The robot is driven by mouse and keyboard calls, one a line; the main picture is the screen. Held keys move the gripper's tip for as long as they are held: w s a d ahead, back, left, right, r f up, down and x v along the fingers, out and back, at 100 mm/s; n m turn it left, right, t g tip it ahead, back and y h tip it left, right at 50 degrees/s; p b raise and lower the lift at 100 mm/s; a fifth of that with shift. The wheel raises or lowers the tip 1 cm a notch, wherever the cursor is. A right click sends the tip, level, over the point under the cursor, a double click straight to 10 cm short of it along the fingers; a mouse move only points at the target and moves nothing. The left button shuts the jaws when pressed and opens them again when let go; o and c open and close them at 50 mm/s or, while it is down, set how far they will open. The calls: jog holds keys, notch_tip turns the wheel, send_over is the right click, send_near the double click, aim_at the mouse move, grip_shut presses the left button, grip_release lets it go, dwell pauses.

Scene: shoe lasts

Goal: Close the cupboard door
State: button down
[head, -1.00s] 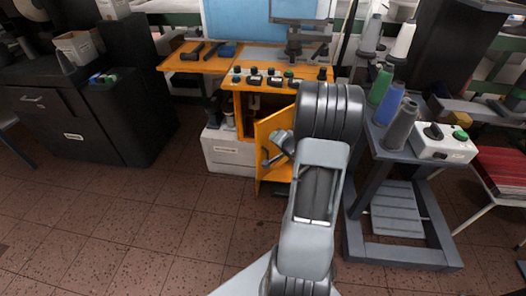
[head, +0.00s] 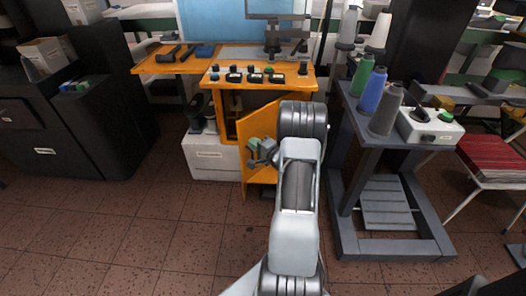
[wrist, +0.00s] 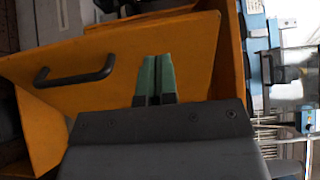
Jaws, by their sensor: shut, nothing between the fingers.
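The orange cupboard door (head: 259,134) stands ajar under the orange workbench, with a dark gap between it and the cupboard frame (head: 230,126). My arm hides part of the door's right side in the head view. My gripper (head: 262,150) is in front of the door's face. In the wrist view the door (wrist: 130,60) fills the middle, with a black bar handle (wrist: 76,68) at left. My gripper's green fingertips (wrist: 154,68) are together and empty, over the door's face and right of the handle. I cannot tell whether they touch the door.
A white box (head: 210,158) stands left of the cupboard. A grey stand (head: 345,214) with thread cones is close at right. A black cabinet (head: 75,120) is at far left. The tiled floor (head: 140,225) is clear at front left.

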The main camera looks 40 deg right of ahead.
aim_at(243, 135)
jog(key=shift+w+a+b, duration=0.15)
jog(key=shift+w+b, duration=0.05)
jog(key=shift+w, duration=0.95)
jog(key=shift+w+a+b, duration=0.1)
jog(key=shift+w+b, duration=0.1)
jog(key=shift+w, duration=0.9)
